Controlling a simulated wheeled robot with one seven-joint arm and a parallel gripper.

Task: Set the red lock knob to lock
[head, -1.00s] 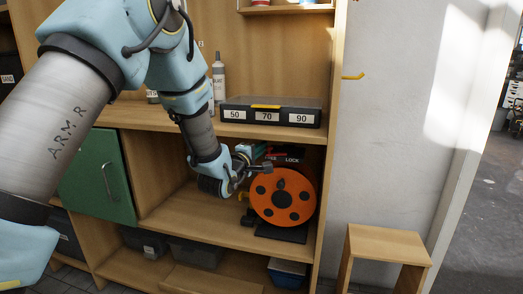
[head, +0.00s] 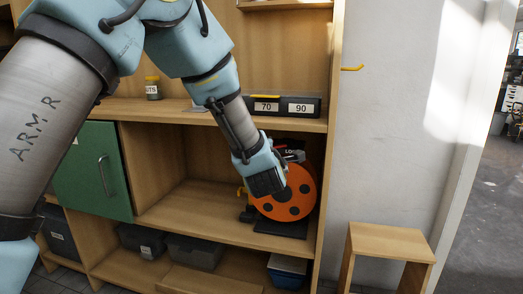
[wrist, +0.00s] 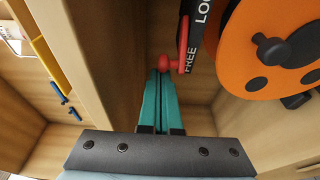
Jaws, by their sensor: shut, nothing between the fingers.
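The red lock knob (wrist: 183,45) shows in the wrist view as a red lever with a round ball end, beside the word FREE on a black label plate (wrist: 198,22). The LOCK end of the plate is cut off at the top of that view. My gripper (wrist: 160,73) is shut and empty, its teal fingertips close below the ball end; I cannot tell whether they touch it. In the head view my wrist hides the fingers and most of the knob area. The orange reel (head: 302,205) stands on the shelf below the label.
The reel sits inside a wooden shelf bay (head: 195,205), close to its right side wall. A black case (head: 302,115) lies on the shelf above. A green door (head: 90,172) is on the left. A small wooden stool (head: 388,243) stands at the right.

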